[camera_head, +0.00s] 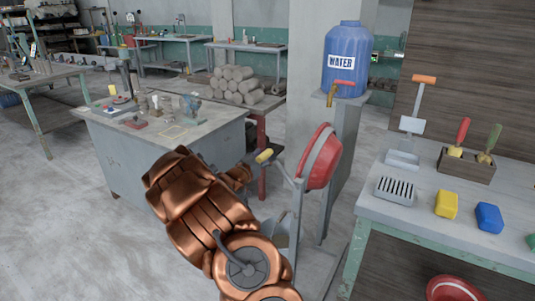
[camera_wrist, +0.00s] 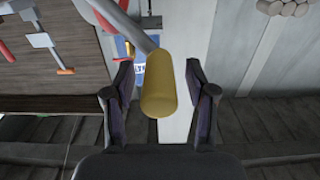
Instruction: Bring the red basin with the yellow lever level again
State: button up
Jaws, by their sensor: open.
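A grey bar carries the yellow lever (camera_head: 264,156) to the left of the basin. My gripper (camera_head: 244,172) is just left of the lever in the head view, partly hidden by my copper arm. In the wrist view the yellow lever (camera_wrist: 159,85) lies between the two spread fingers of my gripper (camera_wrist: 158,75). A gap shows on each side of it, so the fingers are not closed on it. What the basin holds is not visible.
A blue water jug (camera_head: 346,60) stands on a pedestal (camera_head: 345,150) behind the basin. A workbench (camera_head: 400,217) with tools and coloured blocks is at right. A grey cabinet table (camera_head: 165,140) is at left. Grey floor (camera_head: 60,220) is clear at lower left.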

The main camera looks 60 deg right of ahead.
jog(key=shift+d, duration=1.3)
grip_shut()
